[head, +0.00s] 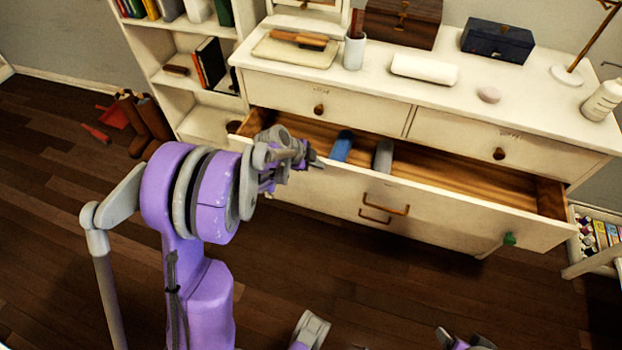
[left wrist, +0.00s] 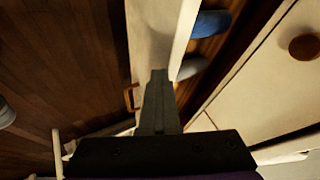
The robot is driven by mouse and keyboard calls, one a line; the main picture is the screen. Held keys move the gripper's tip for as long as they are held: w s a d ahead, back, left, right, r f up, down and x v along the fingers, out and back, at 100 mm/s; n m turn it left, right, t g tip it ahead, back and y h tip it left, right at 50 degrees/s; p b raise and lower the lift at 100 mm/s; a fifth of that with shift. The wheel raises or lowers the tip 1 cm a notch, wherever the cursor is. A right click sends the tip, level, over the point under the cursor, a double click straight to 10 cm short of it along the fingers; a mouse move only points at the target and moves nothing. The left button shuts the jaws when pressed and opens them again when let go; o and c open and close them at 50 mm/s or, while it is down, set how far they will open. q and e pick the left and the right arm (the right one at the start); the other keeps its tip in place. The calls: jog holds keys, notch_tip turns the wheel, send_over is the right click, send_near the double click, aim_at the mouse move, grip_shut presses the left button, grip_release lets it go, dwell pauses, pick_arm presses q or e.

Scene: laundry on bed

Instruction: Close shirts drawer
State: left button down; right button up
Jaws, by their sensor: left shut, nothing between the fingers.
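The wide drawer (head: 440,208) below the dresser's top row is pulled out, its wooden inside showing. A blue rolled cloth (head: 342,146) and a grey rolled cloth (head: 383,155) lie in it. I cannot read a label naming it the shirts drawer. My left gripper (head: 312,160) is shut and empty at the left part of the drawer front, near its top edge. In the left wrist view the closed fingers (left wrist: 158,75) overlap the drawer front (left wrist: 150,35); contact is unclear. My right gripper is not clearly shown; only cropped arm parts appear at the bottom.
The dresser top (head: 450,100) holds boxes, a cup (head: 355,52), a white roll (head: 424,68) and a lamp. The two upper drawers are shut. A bookshelf (head: 165,75) stands left, and a rack of bottles (head: 600,235) right. The floor before the dresser is clear.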

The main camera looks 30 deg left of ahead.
pick_arm(q)
jog(key=w+a+p, duration=0.1)
jog(key=w+a, duration=0.2)
jog(key=w, duration=0.9)
jog(key=shift+w+a, duration=0.2)
